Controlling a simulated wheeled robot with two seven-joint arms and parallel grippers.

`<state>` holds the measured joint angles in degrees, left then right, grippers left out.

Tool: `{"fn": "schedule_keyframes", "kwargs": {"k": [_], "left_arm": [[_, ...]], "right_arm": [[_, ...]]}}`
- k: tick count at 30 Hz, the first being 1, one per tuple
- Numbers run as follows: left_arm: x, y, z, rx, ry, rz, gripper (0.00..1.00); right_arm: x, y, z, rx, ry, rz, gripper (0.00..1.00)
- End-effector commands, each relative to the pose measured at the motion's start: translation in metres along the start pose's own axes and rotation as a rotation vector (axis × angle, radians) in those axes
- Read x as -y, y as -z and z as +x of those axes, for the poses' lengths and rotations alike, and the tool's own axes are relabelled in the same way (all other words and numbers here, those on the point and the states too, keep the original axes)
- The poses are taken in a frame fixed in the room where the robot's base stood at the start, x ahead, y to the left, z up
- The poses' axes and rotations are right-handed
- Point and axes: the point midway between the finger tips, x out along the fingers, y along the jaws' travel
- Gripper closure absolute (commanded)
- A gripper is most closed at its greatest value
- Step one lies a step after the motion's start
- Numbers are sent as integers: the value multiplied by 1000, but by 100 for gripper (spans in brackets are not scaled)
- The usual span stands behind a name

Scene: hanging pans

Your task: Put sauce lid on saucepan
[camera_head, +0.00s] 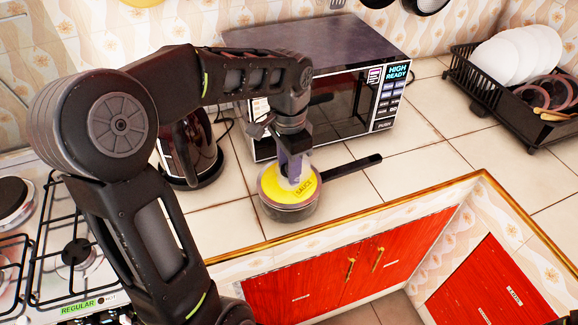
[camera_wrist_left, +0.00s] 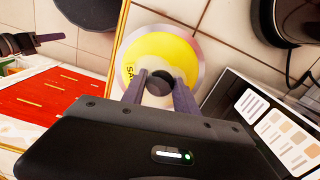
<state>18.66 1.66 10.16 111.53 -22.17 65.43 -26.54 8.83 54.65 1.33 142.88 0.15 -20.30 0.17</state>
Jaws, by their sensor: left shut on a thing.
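The yellow sauce lid (camera_head: 292,184) has a grey rim and the word SAUCE on it. It is at the mouth of the saucepan (camera_head: 289,212), on the counter. I cannot tell whether its rim is fully seated or slightly above the pan. My left gripper (camera_head: 294,165) points down and is shut on the dark knob at the lid's centre. In the left wrist view the lid (camera_wrist_left: 160,50) fills the upper middle, and the gripper (camera_wrist_left: 160,88) has a finger on each side of the knob. The lid hides the pan body there. My right gripper is not identifiable in view.
The saucepan's black handle (camera_head: 350,168) extends right along the counter. A microwave (camera_head: 240,40) stands behind and a coffee pot (camera_head: 190,150) to the left. A stove (camera_head: 75,250) is far left, a dish rack (camera_head: 480,85) far right. Counter to the right is clear.

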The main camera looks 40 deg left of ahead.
Motion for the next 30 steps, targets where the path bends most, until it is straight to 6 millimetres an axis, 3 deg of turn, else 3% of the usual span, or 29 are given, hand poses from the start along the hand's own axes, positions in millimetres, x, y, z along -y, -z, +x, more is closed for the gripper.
{"fn": "schedule_keyframes", "kwargs": {"k": [26, 27, 30], "left_arm": [[0, 0, 7, -1, 1, 0, 100], [0, 0, 6, -1, 1, 0, 62], [0, 0, 7, -1, 0, 0, 54]], "right_arm": [[-2, 0, 4, 0, 0, 0, 64], [-2, 0, 4, 0, 0, 0, 64], [-2, 0, 4, 0, 0, 0, 64]]}}
